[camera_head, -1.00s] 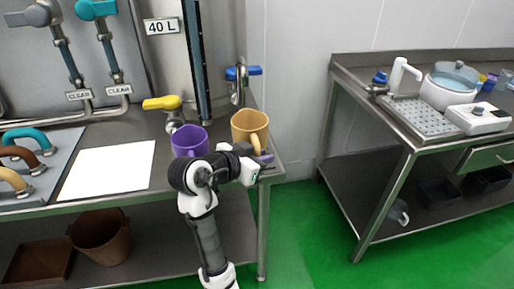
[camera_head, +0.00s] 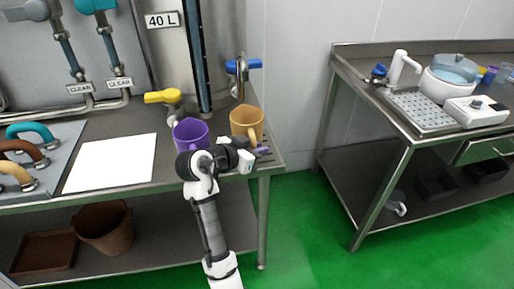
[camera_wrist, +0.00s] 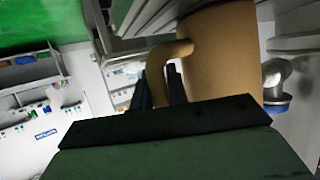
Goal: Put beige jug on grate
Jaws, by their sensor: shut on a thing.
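The beige jug (camera_head: 246,120) is upright at the right end of the left steel counter, beside a purple jug (camera_head: 190,133). Its handle points toward my arm. My gripper (camera_head: 252,156) is at the handle, in front of the jug. In the wrist view the jug (camera_wrist: 225,55) fills the upper middle, and my gripper (camera_wrist: 160,85) is shut on its handle (camera_wrist: 160,62). I cannot tell whether the jug's base touches the counter. The grate (camera_head: 420,110) is a perforated metal panel on the right table, with nothing standing on its visible part.
A white tap (camera_head: 400,65) rises behind the grate. A white appliance with a clear bowl (camera_head: 450,78) and a white box (camera_head: 476,111) stand right of it. A floor gap separates the counters. A blue-handled tap (camera_head: 242,66) is behind the jug.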

